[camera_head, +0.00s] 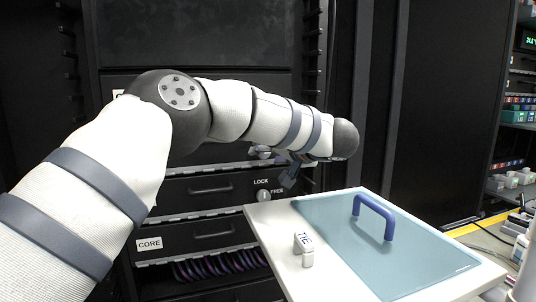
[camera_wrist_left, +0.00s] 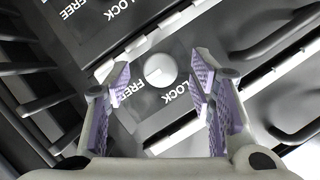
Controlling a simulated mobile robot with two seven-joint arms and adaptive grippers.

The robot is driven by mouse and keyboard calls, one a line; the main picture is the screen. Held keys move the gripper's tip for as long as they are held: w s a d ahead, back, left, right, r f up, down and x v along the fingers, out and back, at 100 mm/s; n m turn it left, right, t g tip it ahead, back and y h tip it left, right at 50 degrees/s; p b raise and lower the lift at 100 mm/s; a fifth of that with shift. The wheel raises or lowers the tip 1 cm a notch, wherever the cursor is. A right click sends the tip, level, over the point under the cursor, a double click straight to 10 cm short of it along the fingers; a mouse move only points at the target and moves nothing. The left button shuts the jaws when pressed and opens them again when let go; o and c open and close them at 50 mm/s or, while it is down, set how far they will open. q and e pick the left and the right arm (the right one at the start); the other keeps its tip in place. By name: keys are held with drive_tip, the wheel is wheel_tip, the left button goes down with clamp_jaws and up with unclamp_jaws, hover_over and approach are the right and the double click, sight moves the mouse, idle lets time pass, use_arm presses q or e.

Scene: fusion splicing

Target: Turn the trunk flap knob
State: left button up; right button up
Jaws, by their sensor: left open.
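A round pale knob (camera_wrist_left: 160,70) with a short slot mark sits on a dark panel, with the words FREE and LOCK beside it. My left gripper (camera_wrist_left: 162,80) is open, its purple-padded fingers on either side of the knob, with gaps showing. In the head view a round knob (camera_head: 264,196) with LOCK and FREE labels is on a drawer front. My left gripper (camera_head: 290,166) is small and partly hidden under the wrist there, just above and right of that knob. I cannot tell whether both views show the same knob. My right gripper is not in view.
A white table (camera_head: 262,222) with a blue translucent lid (camera_head: 340,232), a blue handle (camera_head: 374,216) and a small white TIE block (camera_head: 303,248) stands at front right. A drawer labelled CORE (camera_head: 150,243) is at lower left. Shelves (camera_head: 515,120) stand far right.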

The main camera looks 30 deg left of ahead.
use_arm(q)
drive_tip(key=shift+x, duration=0.95)
drive_tip(key=shift+r, duration=0.1)
drive_tip(key=c, duration=1.2)
drive_tip(key=shift+o, duration=0.2)
drive_tip(key=shift+r, duration=0.1)
drive_tip(key=shift+s+a+n+t+h+p, duration=0.1)
drive_tip(key=shift+n+t+h, duration=0.85)
drive_tip(key=shift+n, duration=1.1)
drive_tip(key=shift+w+n+t+h+p, duration=0.1)
drive_tip(key=shift+n+t+h, duration=0.5)
drive_tip(key=shift+n+t, duration=1.05)
drive_tip(key=shift+s+a+n+t+h+p, duration=0.1)
drive_tip(key=shift+n+t+h, duration=0.7)
drive_tip(key=shift+n, duration=1.6)
